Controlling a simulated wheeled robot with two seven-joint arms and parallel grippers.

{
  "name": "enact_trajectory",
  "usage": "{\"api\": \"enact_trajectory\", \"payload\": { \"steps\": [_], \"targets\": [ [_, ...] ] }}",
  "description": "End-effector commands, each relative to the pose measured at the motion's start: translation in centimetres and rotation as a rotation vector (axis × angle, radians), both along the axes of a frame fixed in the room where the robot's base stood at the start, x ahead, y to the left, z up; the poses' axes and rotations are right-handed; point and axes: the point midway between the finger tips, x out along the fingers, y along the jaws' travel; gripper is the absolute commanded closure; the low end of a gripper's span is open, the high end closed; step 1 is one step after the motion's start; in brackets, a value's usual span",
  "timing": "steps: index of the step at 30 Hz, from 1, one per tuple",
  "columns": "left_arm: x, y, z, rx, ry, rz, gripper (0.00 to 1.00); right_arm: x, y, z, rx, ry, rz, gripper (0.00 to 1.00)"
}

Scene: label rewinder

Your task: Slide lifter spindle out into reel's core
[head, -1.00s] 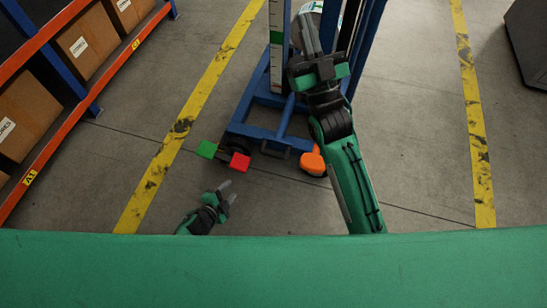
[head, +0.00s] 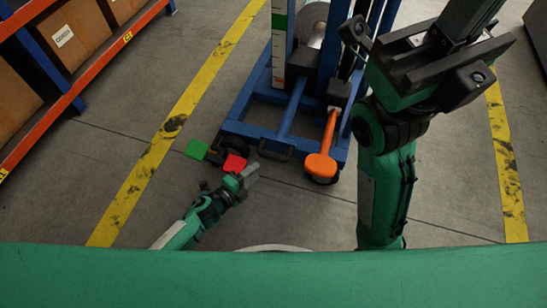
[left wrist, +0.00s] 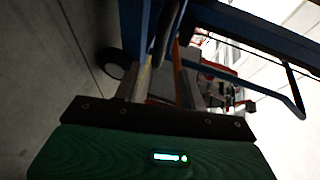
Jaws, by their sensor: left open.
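The blue lifter (head: 258,133) stands ahead, its mast cut off by the top edge. A pale grey round part (head: 314,22) shows between its uprights; I cannot tell whether it is the spindle or the reel. A red pedal (head: 235,163) and a green pedal (head: 197,149) sit at the lifter's front left. My left gripper (head: 250,175) is open and empty, low beside the red pedal. In the left wrist view its two fingers (left wrist: 164,85) are apart, facing the lifter frame. My right gripper (head: 466,15) is high at the right, its fingertips cut off.
An orange lever (head: 321,165) sticks out at the lifter's front right. A shelf rack (head: 75,88) with cardboard boxes (head: 80,38) stands at the left. Yellow floor lines (head: 172,124) run on both sides.

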Motion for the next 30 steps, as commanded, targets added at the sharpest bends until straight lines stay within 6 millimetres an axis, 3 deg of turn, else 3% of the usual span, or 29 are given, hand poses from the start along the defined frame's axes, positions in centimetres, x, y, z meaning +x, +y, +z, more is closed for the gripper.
{"api": "enact_trajectory", "payload": {
  "steps": [9,15,30],
  "targets": [
    [4.8,-4.1,-1.6,-0.001,-0.002,0.0,0.59,-0.5,-0.5,0.2,0.034,-0.033,0.01,1.0],
    [7.0,-6.0,-2.1,-0.001,0.001,0.001,0.59,-0.9,-0.8,0.7,0.05,-0.05,0.018,1.0],
    [8.1,-7.0,-2.2,-0.002,0.003,0.0,0.59,-1.1,-0.9,1.2,0.059,-0.057,0.025,1.0]
  ]
}}
